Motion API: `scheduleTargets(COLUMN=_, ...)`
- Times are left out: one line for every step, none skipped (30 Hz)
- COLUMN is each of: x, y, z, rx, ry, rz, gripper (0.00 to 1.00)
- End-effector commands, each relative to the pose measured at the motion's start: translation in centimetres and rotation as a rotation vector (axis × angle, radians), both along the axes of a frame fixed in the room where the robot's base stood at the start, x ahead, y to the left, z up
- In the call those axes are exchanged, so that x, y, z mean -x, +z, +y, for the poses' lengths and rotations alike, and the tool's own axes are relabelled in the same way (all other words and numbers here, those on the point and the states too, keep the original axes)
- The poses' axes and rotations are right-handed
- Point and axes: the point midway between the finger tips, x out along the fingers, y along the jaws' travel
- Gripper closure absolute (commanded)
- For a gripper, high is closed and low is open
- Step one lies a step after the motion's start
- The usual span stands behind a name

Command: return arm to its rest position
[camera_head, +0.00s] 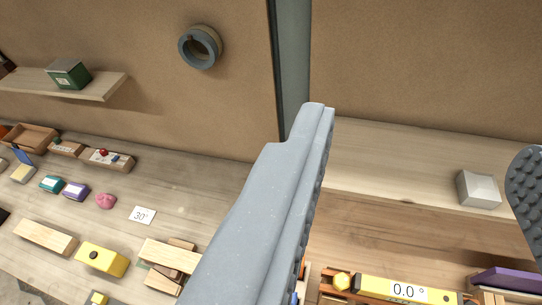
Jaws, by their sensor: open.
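My gripper (422,140) is open and empty. Its long grey left finger rises through the middle of the camera_head view, and the ridged tip of its right finger shows at the right edge. A wide gap lies between the two fingers. Through the gap I see the back panel, a pale wooden surface and a grey-white block (479,189). The fingers seem to touch nothing. The rest of my arm is out of view.
A shelf (110,84) holds a green box (68,74) at upper left. A grey ring (200,46) is on the wall panel. The workbench (195,190) carries a yellow block (102,259), wood blocks, a "30°" card (142,215) and a yellow level (405,290) reading 0.0°.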

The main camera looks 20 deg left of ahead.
Motion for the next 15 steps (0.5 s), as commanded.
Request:
scheduleTargets(x=0.28, y=0.25, z=0.14, rx=0.008, ry=0.006, rz=-0.009, gripper=0.48)
scheduleTargets(x=0.33, y=0.32, z=0.17, rx=0.012, ry=0.008, rz=-0.012, gripper=0.48)
scheduleTargets(x=0.37, y=0.38, z=0.19, rx=0.014, ry=0.008, rz=-0.014, gripper=0.48)
scheduleTargets(x=0.37, y=0.38, z=0.19, rx=0.015, ry=0.009, rz=-0.014, gripper=0.48)
scheduleTargets(x=0.36, y=0.39, z=0.19, rx=0.015, ry=0.009, rz=-0.015, gripper=0.48)
scheduleTargets(x=0.33, y=0.36, z=0.18, rx=0.015, ry=0.009, rz=-0.014, gripper=0.48)
scheduleTargets(x=0.33, y=0.36, z=0.18, rx=0.015, ry=0.009, rz=-0.014, gripper=0.48)
scheduleTargets(x=0.33, y=0.36, z=0.17, rx=0.014, ry=0.008, rz=-0.014, gripper=0.48)
scheduleTargets(x=0.32, y=0.36, z=0.17, rx=0.014, ry=0.008, rz=-0.014, gripper=0.48)
scheduleTargets(x=0.32, y=0.35, z=0.17, rx=0.014, ry=0.008, rz=-0.014, gripper=0.48)
scheduleTargets(x=0.31, y=0.32, z=0.17, rx=0.014, ry=0.008, rz=-0.014, gripper=0.48)
scheduleTargets(x=0.31, y=0.20, z=0.16, rx=0.014, ry=0.009, rz=-0.013, gripper=0.48)
scheduleTargets(x=0.31, y=0.08, z=0.16, rx=0.013, ry=0.008, rz=-0.013, gripper=0.48)
scheduleTargets(x=0.31, y=-0.11, z=0.16, rx=0.013, ry=0.008, rz=-0.013, gripper=0.48)
scheduleTargets(x=0.30, y=-0.44, z=0.16, rx=0.013, ry=0.008, rz=-0.013, gripper=0.48)
